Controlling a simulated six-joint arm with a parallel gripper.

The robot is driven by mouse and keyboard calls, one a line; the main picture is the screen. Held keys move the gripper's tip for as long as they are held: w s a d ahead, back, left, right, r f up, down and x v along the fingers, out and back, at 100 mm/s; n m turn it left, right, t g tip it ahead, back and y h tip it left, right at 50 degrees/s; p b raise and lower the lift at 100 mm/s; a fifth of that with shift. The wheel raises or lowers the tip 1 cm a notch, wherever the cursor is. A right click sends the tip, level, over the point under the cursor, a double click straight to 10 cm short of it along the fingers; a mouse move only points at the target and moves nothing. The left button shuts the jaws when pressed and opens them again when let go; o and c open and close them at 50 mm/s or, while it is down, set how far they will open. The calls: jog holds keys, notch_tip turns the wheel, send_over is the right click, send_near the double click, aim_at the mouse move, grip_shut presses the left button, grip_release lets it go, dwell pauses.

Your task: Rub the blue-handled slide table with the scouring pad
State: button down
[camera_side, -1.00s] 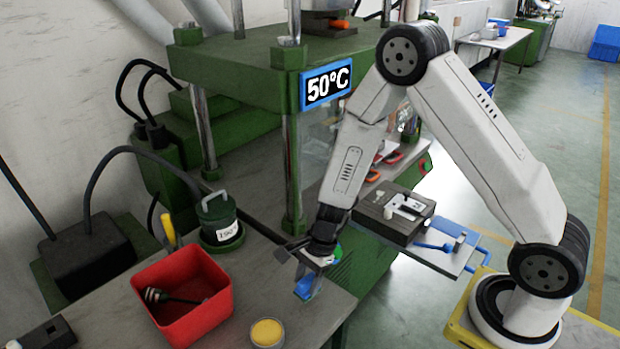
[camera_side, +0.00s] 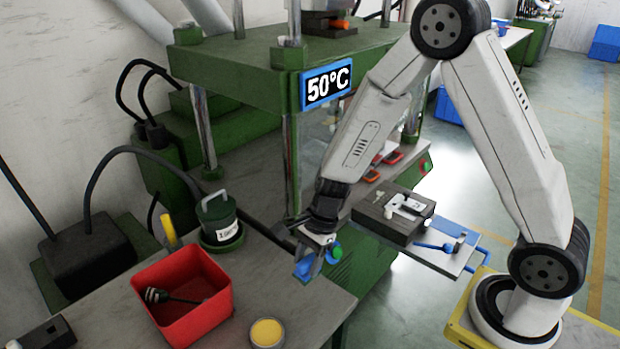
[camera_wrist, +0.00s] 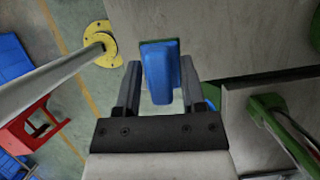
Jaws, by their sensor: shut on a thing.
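My gripper (camera_side: 312,262) is shut on a blue block (camera_side: 303,268), which appears to be the scouring pad, above the corner of the grey bench. In the wrist view the blue block (camera_wrist: 160,70) sits between the two fingers of my gripper (camera_wrist: 158,85). The slide table (camera_side: 446,260) is a flat grey plate with a blue handle (camera_side: 480,248) at its right, to the right of my gripper and apart from it. A dark mould block (camera_side: 385,222) with light parts on top stands at its left end. A blue rod lies on the plate.
On the bench (camera_side: 250,300) stand a red bin (camera_side: 185,325) with a dark brush-like tool in it, a round yellow tin (camera_side: 267,333) and a green lidded pot (camera_side: 218,215). The green press (camera_side: 250,65), with a 50°C display, rises behind my gripper.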

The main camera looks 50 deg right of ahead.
jog(key=c, duration=0.9)
grip_release()
jog(key=c, duration=0.4)
jog(key=shift+w+d, duration=0.3)
jog(key=w+d+r, duration=0.1)
jog(key=w+d, duration=0.2)
jog(key=d, duration=0.5)
jog(key=w+d+r, duration=0.1)
jog(key=w+d, duration=0.3)
jog(key=d, duration=0.4)
jog(key=s+d+r, duration=0.1)
jog(key=d, duration=0.7)
jog(key=s+d+r, duration=0.1)
jog(key=d, duration=0.8)
jog(key=shift+s+r, duration=0.4)
